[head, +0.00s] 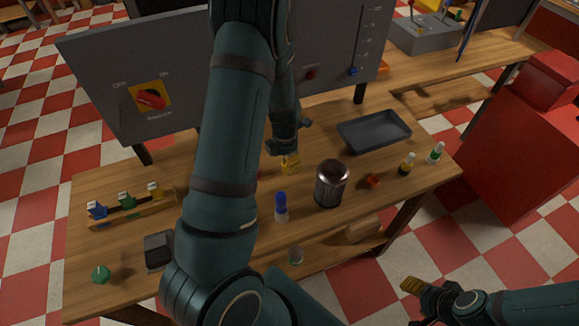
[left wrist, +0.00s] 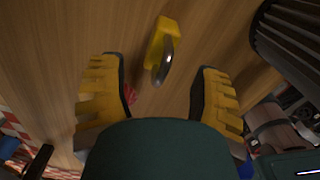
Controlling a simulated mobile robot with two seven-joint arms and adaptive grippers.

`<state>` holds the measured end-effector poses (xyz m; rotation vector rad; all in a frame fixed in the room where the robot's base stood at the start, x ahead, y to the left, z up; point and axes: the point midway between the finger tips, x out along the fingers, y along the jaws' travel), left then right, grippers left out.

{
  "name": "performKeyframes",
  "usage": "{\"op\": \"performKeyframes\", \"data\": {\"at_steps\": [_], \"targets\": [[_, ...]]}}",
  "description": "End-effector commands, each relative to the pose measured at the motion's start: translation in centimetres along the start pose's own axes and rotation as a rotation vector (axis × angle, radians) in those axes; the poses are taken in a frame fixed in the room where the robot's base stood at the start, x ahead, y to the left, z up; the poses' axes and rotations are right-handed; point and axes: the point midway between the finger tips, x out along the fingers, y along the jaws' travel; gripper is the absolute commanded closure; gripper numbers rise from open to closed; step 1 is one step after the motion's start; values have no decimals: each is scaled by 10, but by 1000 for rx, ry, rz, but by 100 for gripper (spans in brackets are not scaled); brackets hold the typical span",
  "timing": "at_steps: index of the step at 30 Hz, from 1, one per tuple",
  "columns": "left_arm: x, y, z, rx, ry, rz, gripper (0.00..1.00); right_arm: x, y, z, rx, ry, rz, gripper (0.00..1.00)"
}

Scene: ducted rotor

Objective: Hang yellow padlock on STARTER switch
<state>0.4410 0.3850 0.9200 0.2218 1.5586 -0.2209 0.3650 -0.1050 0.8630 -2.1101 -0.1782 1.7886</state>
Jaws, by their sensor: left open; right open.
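A yellow padlock (left wrist: 160,42) with a grey shackle lies on the wooden table in the left wrist view. My left gripper (head: 290,163) is open and empty above the table. In the wrist view its two yellow fingers stand apart on either side of the shackle, without visible contact. In the head view I cannot separate the padlock from the yellow fingers. A red rotary switch on a yellow plate (head: 151,96) sits on the grey panel (head: 95,75); its labels are too small to read surely. My right gripper (head: 414,287) is open, low at the right, away from the table.
A dark metal canister (head: 331,185) stands right of the left gripper. A blue-capped bottle (head: 281,206) stands in front. A rack at left holds small blue (head: 96,210), green (head: 125,200) and yellow (head: 154,190) items. A grey tray (head: 374,131) lies at back right.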

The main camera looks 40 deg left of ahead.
Motion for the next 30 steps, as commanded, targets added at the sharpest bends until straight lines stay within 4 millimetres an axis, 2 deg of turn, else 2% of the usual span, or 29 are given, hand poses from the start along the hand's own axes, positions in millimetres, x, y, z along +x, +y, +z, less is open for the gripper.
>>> {"op": "performKeyframes", "data": {"at_steps": [1,6,16,17,21,22,30], "targets": [[10,2,-2,-2,2,-1,36,2,1,0,0,0,0,43],[32,2,-2,-1,3,-1,36,5,2,1,0,0,1,43],[37,2,-2,0,0,0,36,5,2,1,0,0,1,43],[37,2,-2,0,0,0,42,5,2,1,0,0,1,43],[37,2,-2,0,0,0,91,5,2,1,0,0,1,43],[37,2,-2,0,0,0,100,5,2,1,0,0,1,43],[37,2,-2,0,0,0,100,5,2,1,0,0,1,43]]}}
